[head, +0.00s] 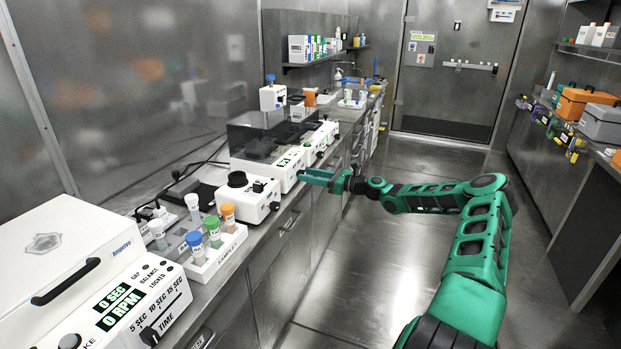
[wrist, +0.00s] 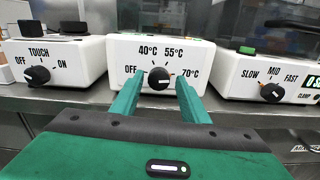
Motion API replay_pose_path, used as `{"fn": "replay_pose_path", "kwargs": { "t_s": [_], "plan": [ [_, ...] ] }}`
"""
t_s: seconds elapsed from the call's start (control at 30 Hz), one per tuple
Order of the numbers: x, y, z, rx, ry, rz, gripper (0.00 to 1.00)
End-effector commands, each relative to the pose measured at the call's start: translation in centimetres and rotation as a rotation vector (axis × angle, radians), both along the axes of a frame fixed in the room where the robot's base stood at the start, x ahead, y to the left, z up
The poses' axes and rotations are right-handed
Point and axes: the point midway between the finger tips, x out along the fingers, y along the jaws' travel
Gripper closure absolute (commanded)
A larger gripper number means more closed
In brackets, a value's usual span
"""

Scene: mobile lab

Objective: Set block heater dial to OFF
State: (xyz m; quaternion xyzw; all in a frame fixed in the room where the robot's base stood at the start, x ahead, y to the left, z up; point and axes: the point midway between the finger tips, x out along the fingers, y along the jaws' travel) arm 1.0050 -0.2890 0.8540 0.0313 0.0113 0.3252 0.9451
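The block heater (wrist: 118,49) is the middle white box in the wrist view, its front marked OFF, 40°C, 55°C and 70°C. Its round black dial (wrist: 159,79) sits at the centre of that face. My gripper (wrist: 161,82) is open, with one green finger on each side of the dial. I cannot tell whether the fingers touch it. In the head view my gripper (head: 305,176) reaches left to the front of the row of white devices, where the heater's dial is not readable.
In the wrist view, a TOUCH/OFF/ON box (wrist: 75,58) stands left and a SLOW/MID/FAST box (wrist: 238,67) right. In the head view, a rack (head: 232,241) with coloured-cap tubes and a centrifuge (head: 75,240) stand nearer on the bench. The aisle floor (head: 340,290) is clear.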

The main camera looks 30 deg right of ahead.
Motion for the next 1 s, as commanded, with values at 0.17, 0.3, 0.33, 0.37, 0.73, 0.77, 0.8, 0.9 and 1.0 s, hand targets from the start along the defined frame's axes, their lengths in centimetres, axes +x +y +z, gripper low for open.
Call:
{"fn": "replay_pose_path", "kwargs": {
  "t_s": [0.17, 0.3, 0.33, 0.37, 0.73, 0.77, 0.8, 0.9, 1.0],
  "plan": [
    [0.0, 0.0, 0.0, 0.000, 0.000, 0.000, 0.95],
    [0.0, -0.8, 0.0, -0.003, -0.002, -0.006, 0.95],
    [0.0, -0.7, 0.0, -0.005, -0.003, -0.007, 0.95],
    [0.0, -0.7, 0.0, -0.008, -0.006, -0.007, 0.95],
    [0.0, -0.5, 0.0, -0.142, -0.109, -0.010, 0.95],
    [0.0, -0.5, 0.0, -0.162, -0.123, -0.010, 0.95],
    [0.0, -0.5, 0.0, -0.188, -0.144, -0.010, 0.95],
    [0.0, -0.4, 0.0, -0.261, -0.200, -0.010, 0.95],
    [0.0, -0.4, 0.0, -0.338, -0.259, -0.009, 0.95]
  ]
}}
